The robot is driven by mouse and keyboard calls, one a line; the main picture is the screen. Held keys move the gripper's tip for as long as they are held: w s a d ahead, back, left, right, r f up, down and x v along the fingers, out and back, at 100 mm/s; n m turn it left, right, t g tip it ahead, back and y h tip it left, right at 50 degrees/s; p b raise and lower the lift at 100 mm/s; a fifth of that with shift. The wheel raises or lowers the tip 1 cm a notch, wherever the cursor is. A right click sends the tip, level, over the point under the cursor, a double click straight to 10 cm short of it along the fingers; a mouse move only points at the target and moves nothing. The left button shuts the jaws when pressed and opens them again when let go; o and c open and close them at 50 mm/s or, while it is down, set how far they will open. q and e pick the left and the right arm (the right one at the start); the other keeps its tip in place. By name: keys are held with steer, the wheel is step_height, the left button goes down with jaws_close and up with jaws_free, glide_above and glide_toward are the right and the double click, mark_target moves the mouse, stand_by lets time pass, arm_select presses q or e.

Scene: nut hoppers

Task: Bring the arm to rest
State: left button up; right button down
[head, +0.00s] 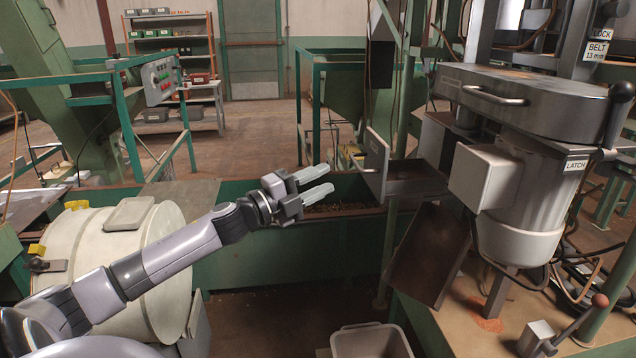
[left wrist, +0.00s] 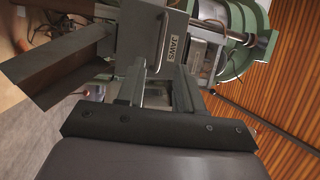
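My left arm (head: 180,250) reaches in from the lower left in the head view, over a pale round drum. Its gripper (head: 331,179) points right, in front of a long green trough. The two pale fingers are apart with nothing between them. In the left wrist view the gripper (left wrist: 158,78) also shows two separated fingers, with a machine part labelled JAWS (left wrist: 172,47) beyond them. My right arm and gripper are in neither view.
The pale drum (head: 108,250) lies beneath my left forearm. The green trough (head: 285,262) runs behind the gripper. To the right stand a machine with a LATCH label (head: 528,190) and a sloping metal chute (head: 425,252). A grey bin (head: 370,343) is at the bottom.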

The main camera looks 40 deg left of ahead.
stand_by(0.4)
arm_select(q)
steer(key=s+d+f+n+g+y+p, duration=0.2)
steer(key=s+d+f+n, duration=0.25)
steer(key=f, duration=0.45)
steer(key=s+d+f+n+g+y+p, duration=0.1)
steer(key=s+d+f+n+y+p, duration=0.15)
steer(key=d+f+n, duration=0.45)
steer(key=s+d+f+n+g+p, duration=0.1)
steer(key=s+d+f+n+g, duration=0.1)
steer(key=s+d+f, duration=0.3)
steer(key=s+d+f+n+g+p, duration=0.1)
steer(key=s+d+f+n+g, duration=0.2)
steer(key=s, duration=0.9)
steer(key=d+f+n, duration=0.1)
steer(key=d+f, duration=0.2)
steer(key=f, duration=0.1)
steer(key=shift+s+f+n+g+p, duration=0.25)
steer(key=shift+n+g+p, duration=0.05)
steer(key=shift+n, duration=0.05)
steer(key=shift+h, duration=0.25)
